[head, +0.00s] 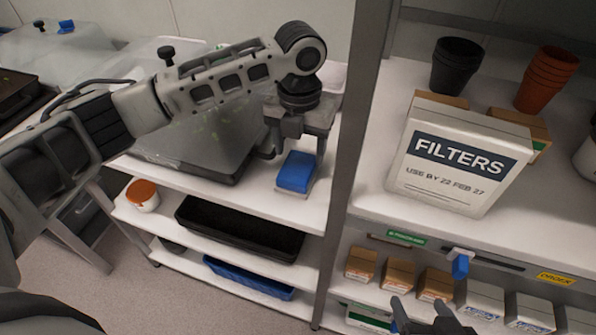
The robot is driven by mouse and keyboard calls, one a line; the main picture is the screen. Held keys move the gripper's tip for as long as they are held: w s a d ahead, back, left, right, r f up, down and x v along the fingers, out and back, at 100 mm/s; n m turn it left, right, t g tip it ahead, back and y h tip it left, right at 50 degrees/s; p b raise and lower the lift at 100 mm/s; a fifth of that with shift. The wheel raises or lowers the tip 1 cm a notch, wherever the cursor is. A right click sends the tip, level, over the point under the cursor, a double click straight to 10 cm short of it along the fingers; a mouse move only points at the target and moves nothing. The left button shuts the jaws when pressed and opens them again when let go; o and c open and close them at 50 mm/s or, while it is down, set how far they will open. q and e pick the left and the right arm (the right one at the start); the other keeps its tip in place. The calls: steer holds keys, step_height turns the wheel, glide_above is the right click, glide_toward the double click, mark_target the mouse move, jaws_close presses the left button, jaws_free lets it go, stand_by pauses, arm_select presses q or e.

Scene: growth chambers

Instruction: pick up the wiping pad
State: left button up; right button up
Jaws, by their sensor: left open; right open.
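The wiping pad appears to be the blue block with a pale underside (296,173), near the front edge of the left white shelf top. My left gripper (299,150) points down right above and behind it. Its fingers are apart, and part of the pad's far side is hidden by them. I cannot tell whether the fingers touch the pad. My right gripper (424,316) is low at the bottom edge of the view, in front of the right rack's lower shelf, open and empty.
A clear-covered dark tray (205,150) stands left of the pad. A grey upright post (350,165) stands close on its right. Beyond it are a FILTERS box (458,160) and plant pots (457,66). An orange-lidded tub (142,195) is on the left shelf.

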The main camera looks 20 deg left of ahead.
mark_target(298, 167)
arm_select(q)
steer(key=f, duration=0.4)
steer(key=shift+s+f, duration=0.2)
steer(key=c, duration=0.7)
steer(key=shift+o, duration=0.2)
